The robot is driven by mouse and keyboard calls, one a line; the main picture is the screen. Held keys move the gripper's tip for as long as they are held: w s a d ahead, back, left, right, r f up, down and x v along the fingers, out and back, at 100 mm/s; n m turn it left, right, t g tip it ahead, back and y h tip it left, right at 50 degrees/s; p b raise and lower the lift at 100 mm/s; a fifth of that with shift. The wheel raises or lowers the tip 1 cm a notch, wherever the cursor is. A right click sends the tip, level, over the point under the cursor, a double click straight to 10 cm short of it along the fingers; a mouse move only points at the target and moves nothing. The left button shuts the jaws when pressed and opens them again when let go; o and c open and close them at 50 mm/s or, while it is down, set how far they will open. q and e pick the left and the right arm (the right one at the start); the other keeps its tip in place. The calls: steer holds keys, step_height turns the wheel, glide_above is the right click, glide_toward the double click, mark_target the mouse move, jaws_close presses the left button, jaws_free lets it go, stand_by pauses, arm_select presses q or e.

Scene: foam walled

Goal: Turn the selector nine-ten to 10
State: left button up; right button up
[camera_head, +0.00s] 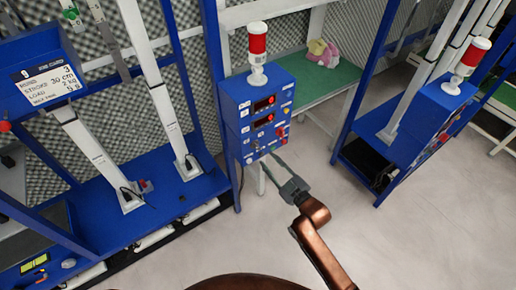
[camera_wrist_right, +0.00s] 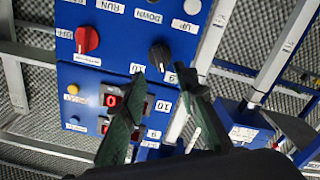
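The selector nine-ten is a black knob (camera_wrist_right: 159,55) on the blue control box (camera_head: 245,115), seen in the right wrist view with labels reading 10 and 9 beside it. Which label it points at is too small to tell. My right gripper (camera_head: 268,161) is at the lower front of the box in the head view. In the right wrist view its two fingers (camera_wrist_right: 161,74) are apart, with the knob just beyond the gap between their tips. I see nothing held, and contact with the knob cannot be made out. My left gripper is not in view.
A red knob (camera_wrist_right: 87,39) with RUN and OFF labels sits beside the black one. Red digital displays (camera_head: 264,104) and a red-and-white lamp (camera_head: 257,55) are on the box. Blue machine frames stand left and right. A green table (camera_head: 300,85) is behind; the floor in front is clear.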

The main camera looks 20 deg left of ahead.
mark_target(258, 148)
steer(key=b+x, duration=0.1)
steer(key=x, duration=0.6)
steer(key=shift+w+a+b, duration=0.2)
steer(key=shift+a+b, duration=0.1)
steer(key=shift+a, duration=0.05)
steer(key=shift+c, duration=0.3)
jaws_close()
